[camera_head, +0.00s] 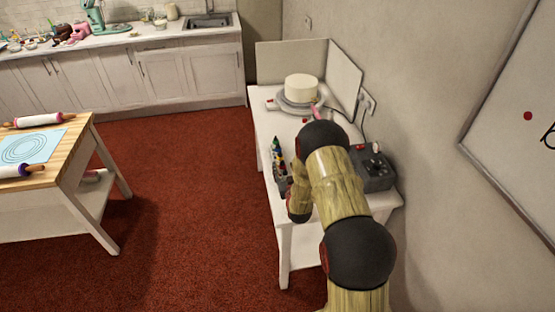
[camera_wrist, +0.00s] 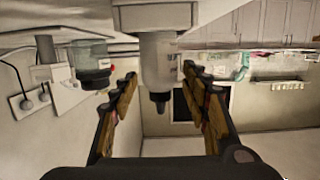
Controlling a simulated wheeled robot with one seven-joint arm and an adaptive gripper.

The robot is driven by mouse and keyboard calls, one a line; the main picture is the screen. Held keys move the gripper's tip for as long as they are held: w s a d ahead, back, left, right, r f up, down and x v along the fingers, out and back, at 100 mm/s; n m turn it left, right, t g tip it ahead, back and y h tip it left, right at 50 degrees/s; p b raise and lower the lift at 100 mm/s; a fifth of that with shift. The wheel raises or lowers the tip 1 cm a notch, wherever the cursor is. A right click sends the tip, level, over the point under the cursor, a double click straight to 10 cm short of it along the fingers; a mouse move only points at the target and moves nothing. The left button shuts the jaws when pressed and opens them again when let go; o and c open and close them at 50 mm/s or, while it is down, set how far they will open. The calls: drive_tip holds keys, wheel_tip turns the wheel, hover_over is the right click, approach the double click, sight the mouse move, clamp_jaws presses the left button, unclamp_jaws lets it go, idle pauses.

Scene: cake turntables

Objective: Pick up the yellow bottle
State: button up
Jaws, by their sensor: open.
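A row of small coloured bottles (camera_head: 279,158) stands at the left edge of the white table; they are too small to pick out the yellow one surely. The wrist view is upside down. In it my gripper (camera_wrist: 160,85) is open, one finger on each side of a pale, greyish bottle-like thing (camera_wrist: 158,60) with a dark tip. No yellow shows on it, and its distance from the fingers is unclear. Nothing is visibly held. In the head view my arm reaches over the white table and hides part of it; I cannot make out the fingers there.
A white cake (camera_head: 301,87) sits on a turntable at the table's far end, before white panels. A dark grey box-shaped device (camera_head: 377,170) stands at the right, near the wall. A wooden-topped table (camera_head: 75,150) with rolling pins is at left, with open red carpet between.

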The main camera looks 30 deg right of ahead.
sight(281, 160)
drive_tip(key=b+x, duration=0.1)
drive_tip(key=x, duration=0.5)
drive_tip(key=shift+w, duration=0.1)
drive_tip(key=shift+c, duration=1.1)
drive_tip(key=c, duration=0.6)
